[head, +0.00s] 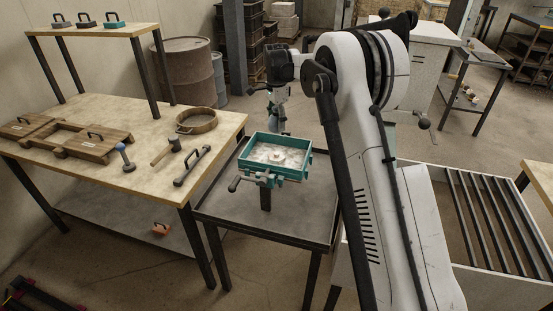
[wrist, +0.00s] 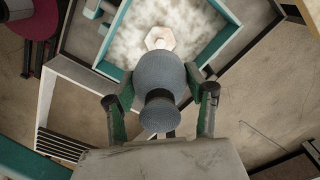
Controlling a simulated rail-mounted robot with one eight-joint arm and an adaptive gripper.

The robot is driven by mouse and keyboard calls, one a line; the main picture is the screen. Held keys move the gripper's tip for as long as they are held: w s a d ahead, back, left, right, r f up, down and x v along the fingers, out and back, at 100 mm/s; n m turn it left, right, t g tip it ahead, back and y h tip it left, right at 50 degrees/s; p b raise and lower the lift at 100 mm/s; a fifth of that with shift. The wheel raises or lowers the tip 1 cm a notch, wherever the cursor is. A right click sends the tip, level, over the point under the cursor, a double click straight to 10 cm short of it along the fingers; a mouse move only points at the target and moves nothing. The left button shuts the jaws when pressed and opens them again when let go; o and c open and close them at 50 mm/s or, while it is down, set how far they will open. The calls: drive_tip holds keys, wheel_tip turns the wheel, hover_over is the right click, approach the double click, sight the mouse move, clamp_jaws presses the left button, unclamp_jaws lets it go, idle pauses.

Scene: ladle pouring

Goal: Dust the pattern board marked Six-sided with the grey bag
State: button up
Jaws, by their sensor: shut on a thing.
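My gripper (wrist: 160,88) is shut on the grey bag (wrist: 158,72), a rounded cloth bag with a gathered neck, held between the two green-sided fingers. In the head view the bag (head: 280,127) hangs just above the far part of the teal frame. In this frame lies a board (head: 268,155) with a patchy white surface and a pale six-sided raised piece (head: 277,156) near its middle. The six-sided piece also shows in the wrist view (wrist: 160,38), just beyond the bag. No lettering on the board can be read. The bag hides part of the board in the wrist view.
The teal frame (head: 247,166) is on a stand over a dark table (head: 220,211). On the wooden bench (head: 100,107) to the left are wooden boxes (head: 92,146), a round sieve (head: 197,121), a mallet (head: 167,151) and a black-handled tool (head: 192,166). A raised shelf (head: 88,31) stands behind.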

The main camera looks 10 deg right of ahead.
wheel_tip(320, 180, down, 5)
drive_tip(key=b, duration=0.3)
drive_tip(key=shift+f, duration=0.2)
wheel_tip(320, 180, up, 6)
drive_tip(key=shift+f+p, duration=0.25)
drive_tip(key=shift+p, duration=0.9)
drive_tip(key=shift+f, duration=0.15)
